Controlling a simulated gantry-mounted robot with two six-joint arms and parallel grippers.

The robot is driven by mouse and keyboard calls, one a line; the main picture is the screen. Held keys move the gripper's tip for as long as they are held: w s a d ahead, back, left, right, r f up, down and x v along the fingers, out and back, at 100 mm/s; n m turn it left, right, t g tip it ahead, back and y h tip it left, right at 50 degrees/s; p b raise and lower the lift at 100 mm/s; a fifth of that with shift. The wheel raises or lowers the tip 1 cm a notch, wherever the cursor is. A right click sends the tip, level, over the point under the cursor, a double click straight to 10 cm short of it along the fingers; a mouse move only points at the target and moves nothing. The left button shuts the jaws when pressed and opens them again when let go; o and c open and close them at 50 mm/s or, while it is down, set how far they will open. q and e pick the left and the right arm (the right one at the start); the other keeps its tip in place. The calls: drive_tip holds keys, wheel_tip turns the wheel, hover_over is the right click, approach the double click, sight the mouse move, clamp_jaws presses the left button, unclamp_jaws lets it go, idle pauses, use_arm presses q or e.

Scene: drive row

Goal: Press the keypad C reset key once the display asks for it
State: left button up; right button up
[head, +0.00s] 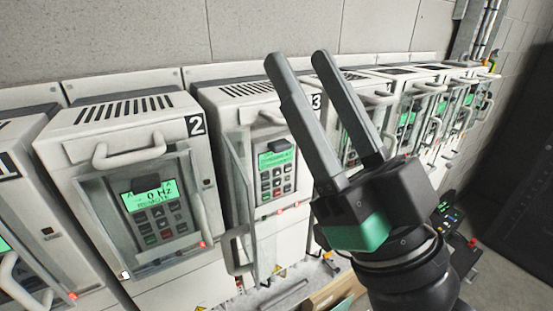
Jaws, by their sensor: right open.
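Drive 3 (247,92) stands in the middle of the head view with its clear cover (237,205) swung open to the left. Its keypad (278,172) is uncovered and has a lit green display above several small keys. The display text is too small to read for sure, and no letter C shows on the keypad. My right gripper (297,58) is in front of and to the right of this keypad, apart from it. Its two long grey fingers point up and are spread, with nothing between them. My left gripper is out of view.
Drive 2 (118,112) on the left has its cover shut over a display (150,196) reading 0 Hz and REMOTE. More drives (410,118) run off to the right, partly behind my gripper. A box (335,290) and a dark control device (447,214) sit lower down.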

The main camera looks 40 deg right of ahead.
idle(0.8)
clamp_jaws()
idle(1.6)
